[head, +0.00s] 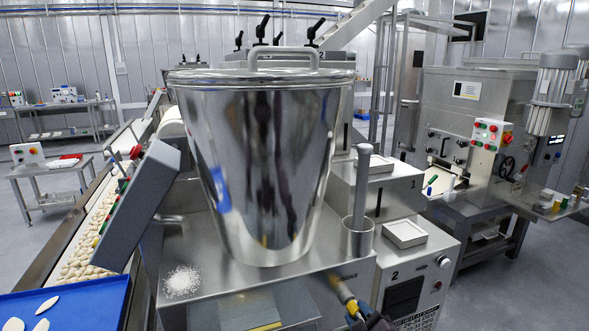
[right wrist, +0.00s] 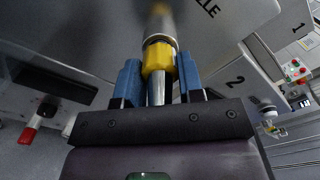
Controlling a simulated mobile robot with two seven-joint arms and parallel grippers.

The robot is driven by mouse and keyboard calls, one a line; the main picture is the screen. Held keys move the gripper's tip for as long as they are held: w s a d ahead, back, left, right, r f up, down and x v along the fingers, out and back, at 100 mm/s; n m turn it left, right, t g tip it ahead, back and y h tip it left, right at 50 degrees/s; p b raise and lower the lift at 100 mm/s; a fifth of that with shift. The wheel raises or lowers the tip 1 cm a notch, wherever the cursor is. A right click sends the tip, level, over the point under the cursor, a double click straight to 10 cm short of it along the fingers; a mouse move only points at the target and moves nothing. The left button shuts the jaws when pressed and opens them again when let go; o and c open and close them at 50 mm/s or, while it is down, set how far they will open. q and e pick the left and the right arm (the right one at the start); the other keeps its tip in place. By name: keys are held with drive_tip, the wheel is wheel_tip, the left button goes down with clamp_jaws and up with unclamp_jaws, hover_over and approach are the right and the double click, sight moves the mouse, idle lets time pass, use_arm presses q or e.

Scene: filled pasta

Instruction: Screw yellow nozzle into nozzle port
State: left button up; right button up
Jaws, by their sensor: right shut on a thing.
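The yellow nozzle (right wrist: 158,58) has a yellow collar and a silver tube. It sits between the blue fingers of my right gripper (right wrist: 159,75), which is shut on it. The nozzle port (right wrist: 158,22) is a metal cylinder on the machine, under the panel lettering. The nozzle is roughly in line with the port, its collar against or very close to the port's end; I cannot tell whether the threads engage. In the head view the yellow nozzle (head: 352,307) and my right gripper (head: 366,319) show small at the bottom edge. My left gripper is not in view.
A large steel hopper (head: 262,165) stands on the machine, with a metal cup (head: 358,240) beside it. A grey control box (head: 140,205) and a blue tray (head: 105,291) are at the left. A machine front marked 2 (head: 420,270) is close on the right.

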drive_tip(key=m, duration=0.2)
drive_tip(key=shift+r+m+p, duration=0.15)
drive_tip(key=shift+m+p, duration=0.15)
drive_tip(key=shift+p, duration=0.1)
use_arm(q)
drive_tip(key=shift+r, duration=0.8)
use_arm(e)
drive_tip(key=shift+m, duration=0.4)
drive_tip(key=m+p, duration=0.5)
drive_tip(key=m, duration=0.3)
drive_tip(key=shift+a, duration=0.15)
drive_tip(key=shift+w+m+p, duration=0.1)
drive_tip(key=shift+m+p, duration=0.5)
drive_tip(key=shift+m, duration=0.9)
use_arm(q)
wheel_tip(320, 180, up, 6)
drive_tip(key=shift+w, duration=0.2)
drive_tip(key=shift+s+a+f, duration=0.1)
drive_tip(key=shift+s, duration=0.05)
